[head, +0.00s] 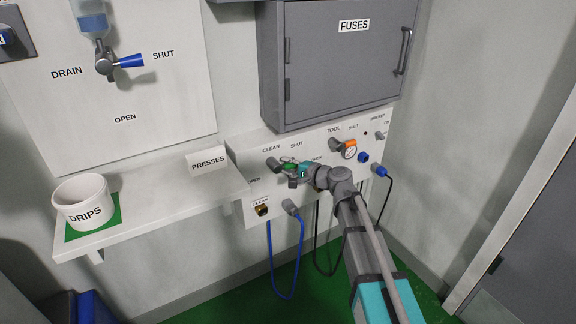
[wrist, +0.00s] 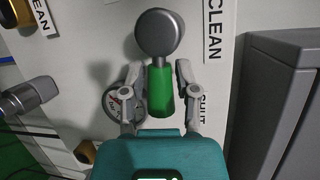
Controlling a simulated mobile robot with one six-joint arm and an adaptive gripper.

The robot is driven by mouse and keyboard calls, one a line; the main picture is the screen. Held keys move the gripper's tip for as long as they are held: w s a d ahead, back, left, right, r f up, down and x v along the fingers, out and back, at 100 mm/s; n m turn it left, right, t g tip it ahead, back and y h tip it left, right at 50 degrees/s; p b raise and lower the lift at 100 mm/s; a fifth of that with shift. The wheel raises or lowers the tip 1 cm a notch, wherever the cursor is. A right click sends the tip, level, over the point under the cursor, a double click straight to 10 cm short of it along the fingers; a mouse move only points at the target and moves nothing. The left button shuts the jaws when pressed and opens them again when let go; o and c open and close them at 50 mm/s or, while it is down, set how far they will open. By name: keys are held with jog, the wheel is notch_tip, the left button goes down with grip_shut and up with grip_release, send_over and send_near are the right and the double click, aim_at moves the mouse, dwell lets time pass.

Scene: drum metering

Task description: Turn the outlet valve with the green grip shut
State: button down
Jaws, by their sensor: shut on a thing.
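The outlet valve has a grey round hub (head: 273,163) on the white panel under the CLEAN label, and a green grip (head: 290,167). In the head view the grip points right from the hub, with the SHUT label above it and OPEN to the lower left. My gripper (head: 295,171) is at the grip and partly hides it. In the wrist view the green grip (wrist: 160,94) hangs below its hub (wrist: 159,34), between the two fingers of my gripper (wrist: 158,72), which is shut on it. The SHUT label lies just right of the grip.
A second valve with an orange grip (head: 349,149) is right of my gripper. A blue cable (head: 300,250) hangs from a plug below. The grey FUSES box (head: 340,60) overhangs the panel. The DRIPS cup (head: 83,202) stands on the left shelf.

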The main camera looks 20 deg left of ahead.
jog(key=shift+r+n+h+p, duration=0.25)
jog(key=shift+n+h+p, duration=0.05)
jog(key=shift+n, duration=0.2)
jog(key=shift+c, duration=1.8)
grip_release()
